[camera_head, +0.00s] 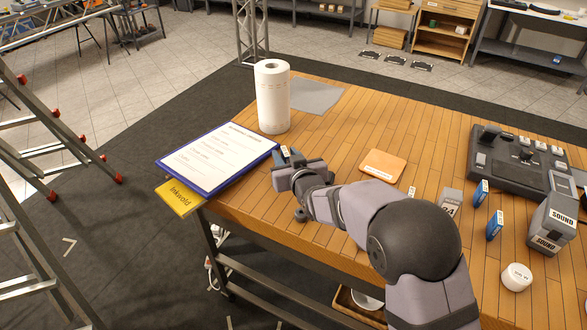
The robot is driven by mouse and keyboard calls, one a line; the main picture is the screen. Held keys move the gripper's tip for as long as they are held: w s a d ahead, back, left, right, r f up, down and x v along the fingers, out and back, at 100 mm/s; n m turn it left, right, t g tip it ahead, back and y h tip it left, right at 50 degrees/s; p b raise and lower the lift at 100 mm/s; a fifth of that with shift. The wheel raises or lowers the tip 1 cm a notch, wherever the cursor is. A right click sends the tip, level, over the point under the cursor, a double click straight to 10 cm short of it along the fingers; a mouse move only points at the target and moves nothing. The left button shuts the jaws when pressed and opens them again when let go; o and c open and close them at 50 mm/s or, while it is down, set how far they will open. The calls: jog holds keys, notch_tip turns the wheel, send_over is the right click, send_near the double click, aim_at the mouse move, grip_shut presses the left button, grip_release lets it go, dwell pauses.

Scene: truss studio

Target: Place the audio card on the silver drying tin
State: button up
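My gripper (290,166) is over the left part of the wooden table, near the blue-edged clipboard. A small blue piece with a white label (284,153) shows at its fingers and looks held between them. It resembles two blue cards (481,192) standing on the right side of the table, but I cannot read its label. I cannot clearly identify a silver drying tin. A small round whitish pot with dark lettering (516,277) stands at the front right.
A paper towel roll (272,97) stands behind the gripper, beside a flat grey sheet (316,96). The clipboard (222,157) overhangs the left edge. An orange pad (384,166) lies mid-table. A grey SOUND box (553,222) and a dark control console (520,160) occupy the right.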

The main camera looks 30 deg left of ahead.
aim_at(288, 159)
jog(key=b+v, duration=0.1)
jog(key=v, duration=0.6)
jog(key=shift+s+d+r+b, duration=0.1)
jog(key=shift+s+d+b, duration=0.05)
jog(key=shift+b, duration=0.15)
